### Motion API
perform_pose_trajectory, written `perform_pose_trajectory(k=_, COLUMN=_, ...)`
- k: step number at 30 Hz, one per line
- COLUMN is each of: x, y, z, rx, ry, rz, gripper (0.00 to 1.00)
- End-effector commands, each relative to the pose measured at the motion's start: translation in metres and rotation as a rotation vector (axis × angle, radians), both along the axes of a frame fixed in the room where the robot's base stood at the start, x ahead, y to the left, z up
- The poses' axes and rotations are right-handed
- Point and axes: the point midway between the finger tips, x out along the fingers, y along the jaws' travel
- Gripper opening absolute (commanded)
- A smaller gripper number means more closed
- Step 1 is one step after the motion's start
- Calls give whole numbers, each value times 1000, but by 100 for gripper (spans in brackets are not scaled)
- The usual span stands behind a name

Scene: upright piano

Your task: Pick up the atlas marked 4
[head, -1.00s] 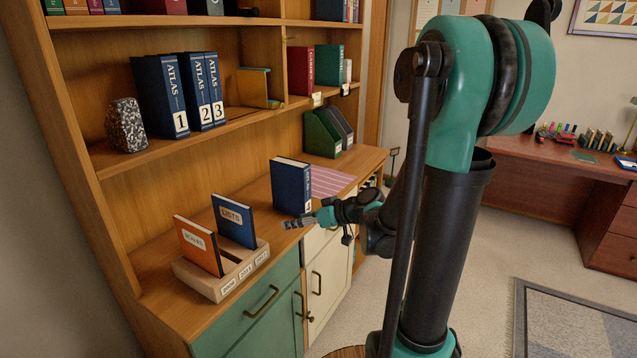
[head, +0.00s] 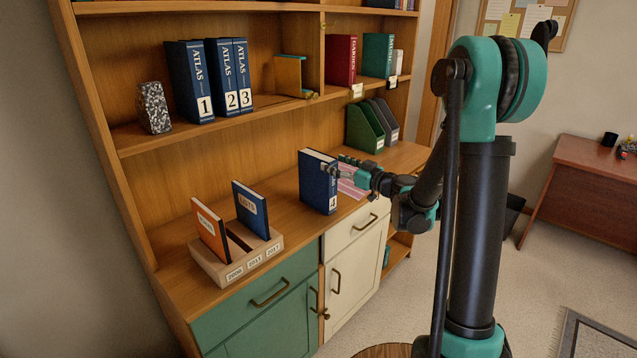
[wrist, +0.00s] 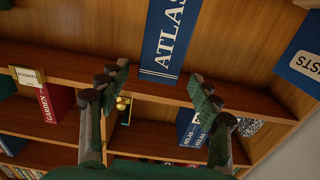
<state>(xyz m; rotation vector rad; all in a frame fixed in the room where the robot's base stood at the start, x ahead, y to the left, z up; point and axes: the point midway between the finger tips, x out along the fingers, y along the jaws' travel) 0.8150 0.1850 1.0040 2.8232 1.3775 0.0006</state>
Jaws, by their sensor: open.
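The atlas marked 4 (head: 313,186) is a thick dark blue book standing upright on the cabinet's counter. Its lettered spine fills the upper middle of the wrist view (wrist: 165,42), which looks at the shelves upside down; its number is outside that view. My gripper (head: 346,174) is at the spine side of the atlas, to its right in the head view. In the wrist view my gripper (wrist: 158,76) has its two fingers spread wide, with nothing between the tips and the spine just beyond them. I cannot tell whether a finger touches the book.
Atlases 1, 2 and 3 (head: 218,80) stand on the shelf above, beside a speckled bookend (head: 154,108). A wooden holder (head: 236,262) with an orange and a blue book is left on the counter. Green and grey file holders (head: 372,125) stand at the back right.

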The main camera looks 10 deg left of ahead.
Motion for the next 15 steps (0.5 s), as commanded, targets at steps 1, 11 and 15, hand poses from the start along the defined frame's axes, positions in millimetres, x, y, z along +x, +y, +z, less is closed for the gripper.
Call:
perform_pose_trajectory(k=1, x=5, y=9, z=0, rx=0, ry=0, rz=4, gripper=64)
perform_pose_trajectory(k=11, x=22, y=29, z=0, rx=0, ry=0, rz=0, gripper=64)
perform_pose_trajectory(k=15, x=30, y=37, z=0, rx=0, ry=0, rz=2, gripper=64)
